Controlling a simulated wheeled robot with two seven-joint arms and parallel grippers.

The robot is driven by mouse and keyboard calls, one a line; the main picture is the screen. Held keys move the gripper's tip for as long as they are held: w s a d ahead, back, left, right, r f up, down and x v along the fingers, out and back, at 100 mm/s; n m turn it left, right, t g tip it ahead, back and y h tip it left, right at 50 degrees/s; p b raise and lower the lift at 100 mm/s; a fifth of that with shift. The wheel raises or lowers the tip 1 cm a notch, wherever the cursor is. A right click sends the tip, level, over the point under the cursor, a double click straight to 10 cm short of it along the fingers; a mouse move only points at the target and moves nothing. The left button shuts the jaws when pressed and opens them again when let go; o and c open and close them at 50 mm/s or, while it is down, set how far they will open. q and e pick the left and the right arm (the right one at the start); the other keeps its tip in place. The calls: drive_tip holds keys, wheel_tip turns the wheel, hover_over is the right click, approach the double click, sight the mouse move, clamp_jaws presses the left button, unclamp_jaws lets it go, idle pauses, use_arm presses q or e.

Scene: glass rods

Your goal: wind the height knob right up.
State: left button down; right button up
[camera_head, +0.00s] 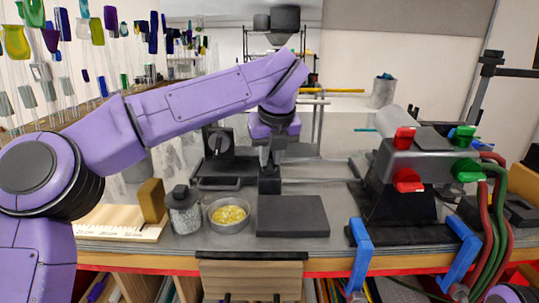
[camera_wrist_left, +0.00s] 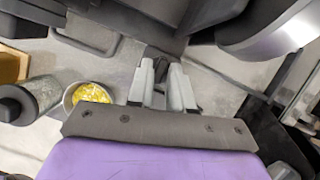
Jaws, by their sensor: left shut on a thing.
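My left gripper (camera_head: 267,160) reaches down over the middle of the bench, its grey fingers at a dark upright part. In the left wrist view the two fingers (camera_wrist_left: 163,72) are close together, with a small dark piece between their tips. I take this piece to be the height knob; it is mostly hidden by the fingers, and its turn or marks cannot be made out. A dark block (camera_head: 269,186) shows just under the fingers in the head view. My right gripper is not in view.
A dark flat plate (camera_head: 292,216), a bowl of yellow bits (camera_head: 229,214) and a lidded grey jar (camera_head: 184,212) stand in front. The torch (camera_head: 407,165) with red and green knobs is at right. Glass pieces hang at left.

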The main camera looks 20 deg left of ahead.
use_arm(q)
drive_tip(key=shift+n+y, duration=0.3)
drive_tip(key=shift+n, duration=0.4)
drive_tip(key=shift+d+n+g, duration=0.1)
drive_tip(key=shift+n+g, duration=0.2)
drive_tip(key=c, duration=1)
unclamp_jaws()
drive_tip(key=p+v, duration=0.1)
drive_tip(key=v, duration=0.9)
drive_tip(key=shift+s+d+r, duration=0.1)
drive_tip(key=shift+s+r, duration=0.05)
drive_tip(key=shift+r, duration=0.1)
drive_tip(key=shift+f, duration=0.1)
